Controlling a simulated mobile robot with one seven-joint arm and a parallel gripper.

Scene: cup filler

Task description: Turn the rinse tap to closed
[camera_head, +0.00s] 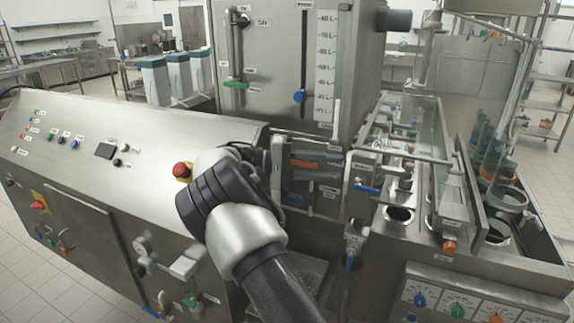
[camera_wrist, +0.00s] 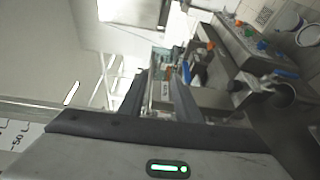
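Several lever taps are in view and their labels are too small to read, so I cannot tell for sure which is the rinse tap. A blue-handled tap (camera_head: 367,187) sits under a small label on the right-hand unit, its lever lying roughly level. A blue lever also shows in the wrist view (camera_wrist: 285,73), at the right. My gripper in the wrist view (camera_wrist: 163,90) has two dark fingers apart, with nothing seen between them but distant equipment.
A sloped control panel (camera_head: 90,150) with a red stop button (camera_head: 182,171) lies left of my wrist. The tank (camera_head: 275,60) with a scale stands behind. An orange handle (camera_head: 300,163) is in the recess. Clear guards (camera_head: 405,120) and an orange knob (camera_head: 449,247) are at the right.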

